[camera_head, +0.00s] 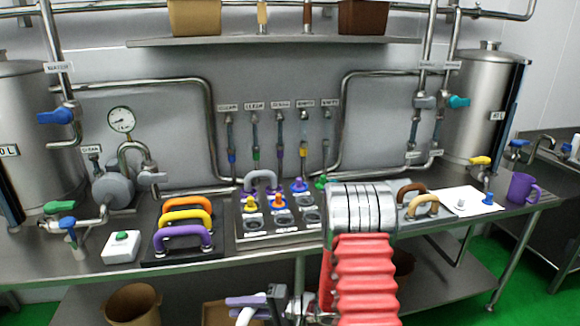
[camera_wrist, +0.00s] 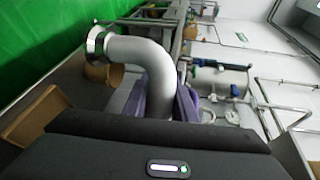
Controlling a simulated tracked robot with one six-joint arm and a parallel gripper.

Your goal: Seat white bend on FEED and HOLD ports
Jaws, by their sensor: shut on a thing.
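My gripper (camera_head: 256,302) is low at the front, in front of the table edge and below the tabletop. Its purple fingers are shut on the white bend (camera_head: 246,317), which is mostly cut off by the lower frame edge. In the wrist view the bend (camera_wrist: 158,72) rises between the fingers (camera_wrist: 178,104) and curves left to a shiny metal end (camera_wrist: 97,40); its other end is hidden. The port panel (camera_head: 240,229) stands on the table with several round ports and coloured plugs. Its labels are too small to read, so I cannot tell FEED from HOLD.
A grey bend (camera_head: 261,177) stands at the panel's back. Orange, yellow and purple bends (camera_head: 184,239) stand on a black rack to the left, beside a green-button box (camera_head: 122,246). Brown and tan bends (camera_head: 420,204) are right. My red-sleeved arm hides the panel's right side.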

